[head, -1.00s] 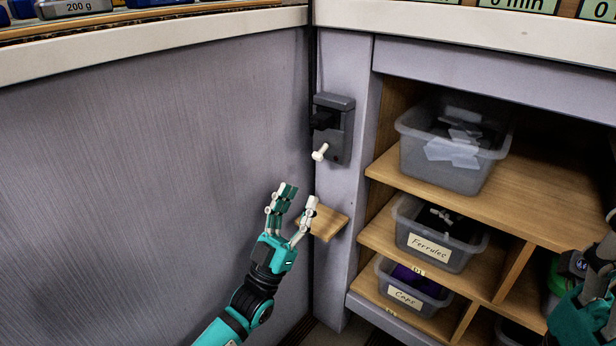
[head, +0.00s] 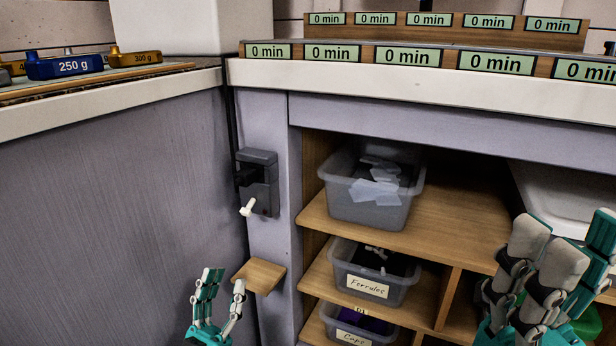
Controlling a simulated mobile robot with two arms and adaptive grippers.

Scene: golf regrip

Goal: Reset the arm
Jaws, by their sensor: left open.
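My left gripper (head: 222,294) is at the bottom of the head view, left of centre. Its fingers point up and stand apart, with nothing between them. It is just left of a small wooden ledge (head: 261,275) on the corner post. My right gripper (head: 552,275) is large and near at the lower right, in front of the shelves. Its grey-padded, teal fingers point up; I cannot tell from this angle how far they are closed. I see nothing held in it.
A grey switch box (head: 259,182) with a white lever (head: 247,207) is on the post. Shelves hold a clear bin (head: 365,205), a Ferrules bin (head: 368,288) and a Caps bin (head: 354,338). Weights (head: 65,67) and timer displays (head: 408,56) stand on the counters above. The grey panel at left is clear.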

